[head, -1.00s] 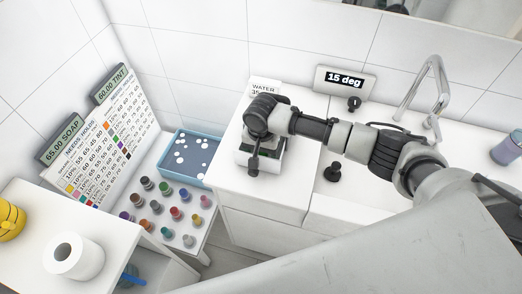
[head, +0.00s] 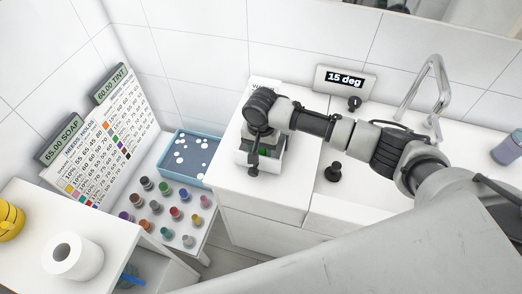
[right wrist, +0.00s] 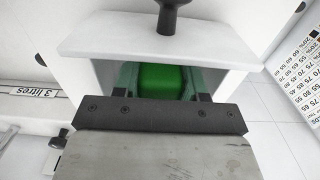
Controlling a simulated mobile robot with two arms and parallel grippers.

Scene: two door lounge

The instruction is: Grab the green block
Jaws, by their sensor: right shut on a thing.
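The green block (right wrist: 162,80) shows in the right wrist view inside a small white drawer (right wrist: 95,40) with a black knob. My right gripper (right wrist: 162,84) reaches into the drawer with a finger on each side of the block, shut on it. In the head view the gripper (head: 260,140) points down over the white box on the counter, and my wrist hides most of it. A little green (head: 263,150) shows there. My left gripper is not in view.
A "15 deg" display (head: 345,79) and a tap (head: 432,90) stand right of the drawer. A blue tray (head: 207,141) and a rack of several coloured bottles (head: 168,245) are left.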

